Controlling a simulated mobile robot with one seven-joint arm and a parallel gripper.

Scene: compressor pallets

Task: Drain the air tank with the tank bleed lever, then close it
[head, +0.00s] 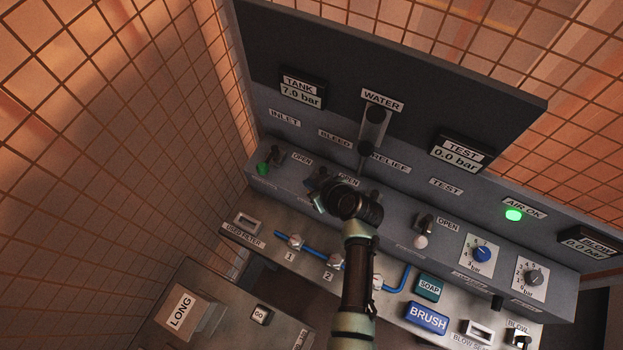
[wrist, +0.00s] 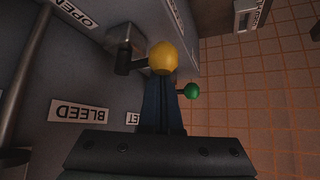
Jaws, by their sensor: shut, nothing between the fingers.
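The tank bleed lever shows in the wrist view as a yellow ball knob (wrist: 163,57) on a short dark stem from a grey valve block. A BLEED label (wrist: 79,112), upside down, and an OPEN label (wrist: 76,12) are near it. My gripper (wrist: 162,82) is shut and empty, its fingertips right at the yellow knob; I cannot tell whether they touch. In the head view my gripper (head: 318,188) is at the panel below the BLEED label (head: 335,139) and hides the knob. The TANK display (head: 301,91) reads 7.0 bar.
The inlet lever's green knob (head: 264,168) is close by on the left; it also shows in the wrist view (wrist: 191,91). A white-knobbed lever (head: 422,240) and two dials are to the right. A tiled wall (head: 110,130) is at the left.

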